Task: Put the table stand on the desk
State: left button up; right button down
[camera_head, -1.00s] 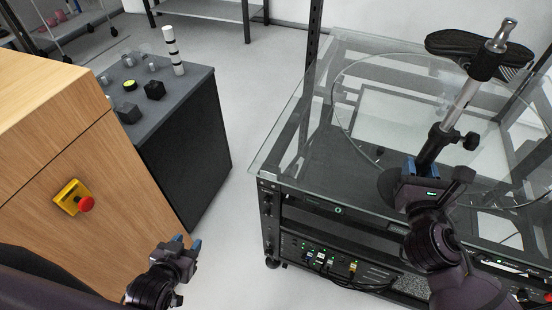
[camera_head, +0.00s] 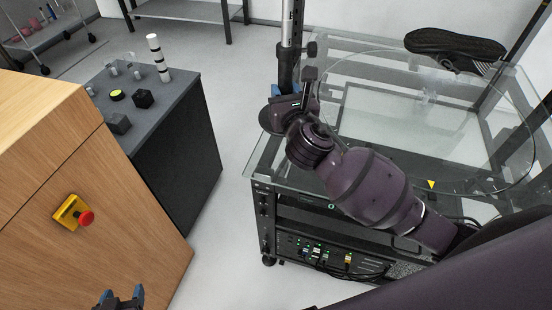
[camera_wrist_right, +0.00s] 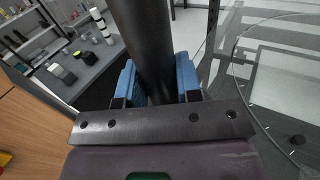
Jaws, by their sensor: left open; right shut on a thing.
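The table stand (camera_head: 286,68) is a silver and black pole with a round dark base. It is upright at the near left corner of the glass turntable table (camera_head: 262,160); its top is cut off by the frame. My right gripper (camera_head: 294,97) is shut on the pole. The right wrist view shows the black pole (camera_wrist_right: 148,40) between the blue fingers. My left gripper (camera_head: 121,294) is open and empty at the bottom edge. A dark grey desk (camera_head: 172,98) stands to the left, beyond a wooden cabinet (camera_head: 60,150).
A white and black striped post (camera_head: 158,58), a black block (camera_head: 143,98) and other small pieces stand on the grey desk. A black shoe (camera_head: 450,48) lies on the turntable glass. A red emergency button (camera_head: 86,219) is on the cabinet side. Floor separates desk and turntable.

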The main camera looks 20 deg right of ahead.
jog(key=shift+w+a+r, duration=0.2)
jog(key=shift+w+r, duration=0.15)
jog(key=shift+r, duration=0.1)
jog(key=shift+w+a+r, duration=0.15)
jog(key=shift+w+r, duration=0.2)
jog(key=shift+r, duration=0.1)
jog(key=shift+w+f, duration=0.15)
jog(key=shift+f, duration=0.1)
jog(key=shift+f+b, duration=2.5)
jog(key=shift+f, duration=7.2)
jog(key=c, duration=1.2)
grip_release()
jog(key=shift+f, duration=0.25)
jog(key=shift+c, duration=0.2)
jog(key=o, duration=0.5)
jog(key=shift+c, duration=0.2)
jog(key=shift+r, duration=0.1)
